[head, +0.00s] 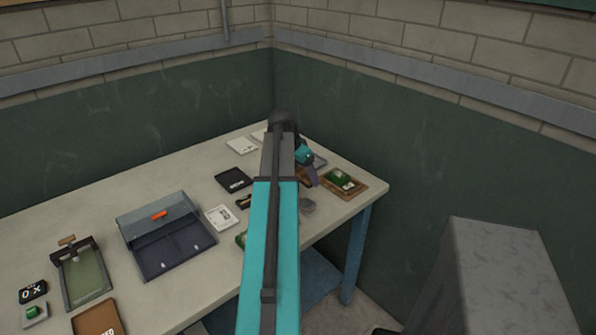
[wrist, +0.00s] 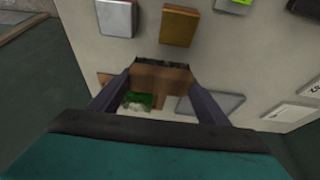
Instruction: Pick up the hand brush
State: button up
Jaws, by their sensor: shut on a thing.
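The hand brush (wrist: 162,76) has a brown wooden body with a dark bristle edge. In the wrist view it lies crosswise between the two fingers of my gripper (wrist: 161,78), which is shut on it. In the head view my gripper (head: 313,176) is above the right end of the table, partly behind my own arm. A small brown patch beside the fingers there may be the brush, but my arm hides most of that spot. I cannot tell how far the brush is above the table.
A brown tray with a green piece (head: 345,183) is at the table's right corner. A grey block (wrist: 115,17) and a tan block (wrist: 179,25) lie near the brush. A grey cabinet (head: 490,280) is at right.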

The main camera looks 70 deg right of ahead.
jog(key=shift+s+a+r, duration=0.1)
jog(key=shift+s+a, duration=0.55)
jog(key=shift+s, duration=0.2)
